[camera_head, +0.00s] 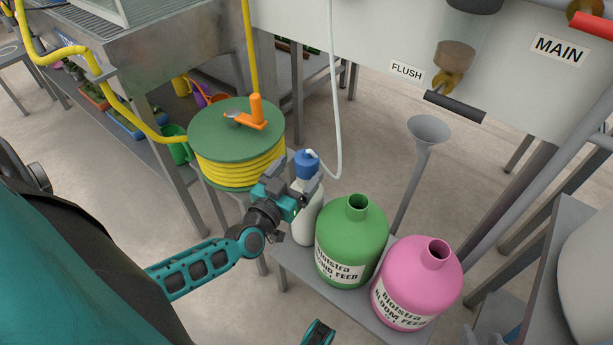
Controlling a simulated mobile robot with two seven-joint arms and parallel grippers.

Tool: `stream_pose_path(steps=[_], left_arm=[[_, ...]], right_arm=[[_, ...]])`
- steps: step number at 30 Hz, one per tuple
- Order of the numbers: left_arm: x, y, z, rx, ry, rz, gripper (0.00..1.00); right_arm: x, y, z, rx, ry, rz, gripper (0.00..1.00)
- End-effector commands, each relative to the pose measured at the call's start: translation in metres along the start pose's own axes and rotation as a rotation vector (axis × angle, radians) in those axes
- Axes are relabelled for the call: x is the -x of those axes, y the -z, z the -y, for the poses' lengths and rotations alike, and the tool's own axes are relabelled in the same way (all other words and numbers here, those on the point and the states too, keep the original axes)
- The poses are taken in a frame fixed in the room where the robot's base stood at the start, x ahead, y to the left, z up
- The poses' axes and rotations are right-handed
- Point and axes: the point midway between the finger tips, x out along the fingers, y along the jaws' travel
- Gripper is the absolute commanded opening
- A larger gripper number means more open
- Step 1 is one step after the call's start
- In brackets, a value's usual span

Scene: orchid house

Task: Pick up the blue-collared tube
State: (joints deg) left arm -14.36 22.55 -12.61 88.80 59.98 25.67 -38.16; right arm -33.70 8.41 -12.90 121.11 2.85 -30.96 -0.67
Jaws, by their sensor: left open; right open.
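The pale, thin tube (334,100) hangs from above and curves down in a loop to a blue collar (307,162). The collar sits at the top of a white bottle (304,224) on a low grey bench. My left gripper (293,180) is open, right at the collar and bottle neck on their left and near side. Its fingers hide part of the neck. I cannot tell whether the collar lies between the fingers or whether they touch it. My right gripper is not in view; a teal arm part of mine shows at the bottom edge.
A green jug (352,240) and a pink jug (415,283) stand close on the bottle's right. A green reel (235,135) with yellow hose is on the left. A grey funnel (428,130) is at right, below a white tank (400,40) with valves.

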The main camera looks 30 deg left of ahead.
Motion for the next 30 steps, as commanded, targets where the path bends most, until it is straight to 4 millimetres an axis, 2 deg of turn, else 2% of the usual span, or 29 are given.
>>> stream_pose_path(steps=[11, 20, 30], left_arm=[[-0.047, -0.006, -0.006, 0.001, 0.0, -0.002, 0.89], [-0.053, -0.004, -0.006, 0.001, -0.002, 0.001, 0.89], [-0.052, -0.004, -0.006, 0.001, -0.001, 0.0, 0.58]], right_arm=[[-0.01, -0.004, 0.005, -0.008, 0.013, -0.009, 0.43], [-0.009, 0.003, 0.007, -0.006, 0.018, -0.022, 0.43], [-0.009, 0.002, 0.006, -0.006, 0.016, -0.02, 0.43]])
